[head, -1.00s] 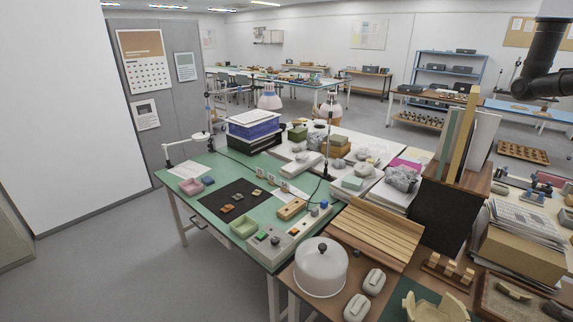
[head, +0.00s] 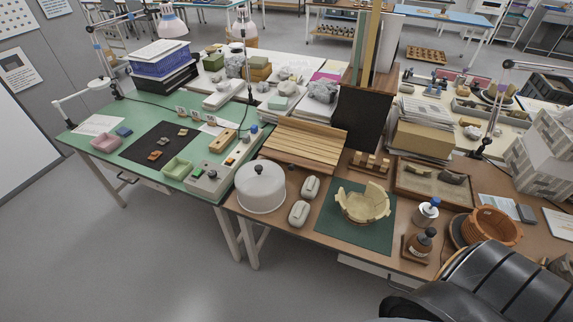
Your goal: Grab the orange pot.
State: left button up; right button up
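The pot's lower front is close to a large black form at the lower right. Neither of my grippers is in view.
A pale broken bowl (head: 362,204) sits on a green mat (head: 350,241). A black seat-like form (head: 490,285) fills the lower right. Grey floor is clear at lower left.

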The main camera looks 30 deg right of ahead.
aim_at(474, 227)
jog(key=z, duration=2.7)
